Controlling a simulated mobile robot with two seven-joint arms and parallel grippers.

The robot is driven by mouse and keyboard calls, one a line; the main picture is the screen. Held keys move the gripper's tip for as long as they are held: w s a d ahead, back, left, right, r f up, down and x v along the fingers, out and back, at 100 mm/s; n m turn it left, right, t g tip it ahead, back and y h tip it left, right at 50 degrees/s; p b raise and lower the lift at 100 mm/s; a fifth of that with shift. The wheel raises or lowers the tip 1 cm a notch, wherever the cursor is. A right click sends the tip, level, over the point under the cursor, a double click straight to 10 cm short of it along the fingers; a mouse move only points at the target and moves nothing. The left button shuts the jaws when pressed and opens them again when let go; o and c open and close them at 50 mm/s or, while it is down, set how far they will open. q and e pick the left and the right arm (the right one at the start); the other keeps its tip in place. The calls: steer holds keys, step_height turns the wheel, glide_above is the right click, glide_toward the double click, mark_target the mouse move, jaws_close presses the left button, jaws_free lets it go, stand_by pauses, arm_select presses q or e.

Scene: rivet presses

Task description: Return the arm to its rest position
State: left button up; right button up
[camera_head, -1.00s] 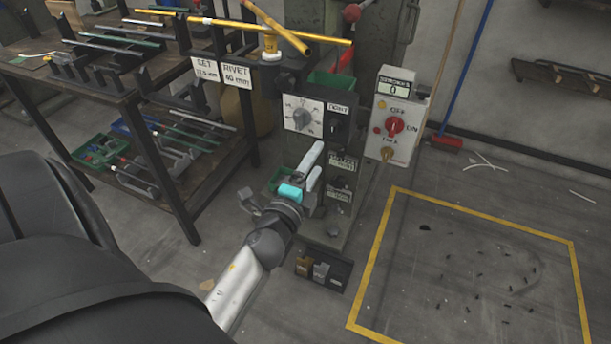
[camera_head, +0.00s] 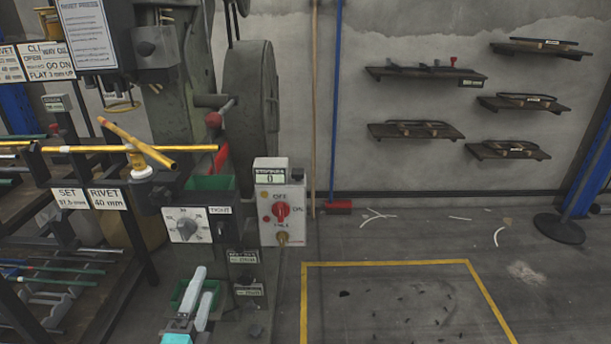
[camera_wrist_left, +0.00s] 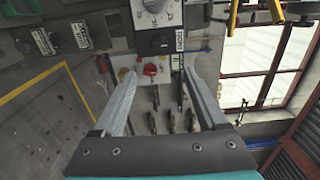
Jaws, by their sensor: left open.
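My left gripper (camera_head: 204,288) shows at the bottom of the head view, pale fingers pointing up and a teal part at their base. It is in front of the rivet press, below the dial box (camera_head: 187,225). In the left wrist view its two grey fingers (camera_wrist_left: 158,85) stand well apart with nothing held between them. The rest of the left arm is out of the head view. My right gripper is in neither view.
A control box (camera_head: 281,211) with a red knob stands right of the dial. A yellow-framed floor area (camera_head: 400,305) lies at right, with small dark bits in it. A rack with rods (camera_head: 60,270) is at left. Wall shelves (camera_head: 425,73) hang behind.

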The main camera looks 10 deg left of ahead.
arm_select(q)
steer(key=s+d+f+n+g+h+p, duration=0.1)
steer(key=s+d+f+n+g+p, duration=0.15)
steer(key=f, duration=0.65)
steer(key=s+d+f+n+g+h+p, duration=0.1)
steer(key=s+d+f+n+g, duration=0.15)
steer(key=f, duration=0.55)
steer(key=s+d+f+n+g+h+p, duration=0.1)
steer(key=s+d+f+n+g, duration=0.15)
steer(key=f, duration=0.65)
steer(key=s+a+f+n+g+p, duration=0.1)
steer(key=s+f+g, duration=0.3)
steer(key=s, duration=0.6)
steer(key=s+a+f+n+g+p, duration=0.1)
steer(key=s+f+n+g+p, duration=0.1)
steer(key=s+f, duration=0.5)
steer(key=s+n+g, duration=0.1)
steer(key=s+n, duration=0.1)
steer(key=s, duration=0.1)
steer(key=shift+s+a+n+g, duration=0.3)
steer(key=shift+a+n+g, duration=0.05)
steer(key=shift+a, duration=0.05)
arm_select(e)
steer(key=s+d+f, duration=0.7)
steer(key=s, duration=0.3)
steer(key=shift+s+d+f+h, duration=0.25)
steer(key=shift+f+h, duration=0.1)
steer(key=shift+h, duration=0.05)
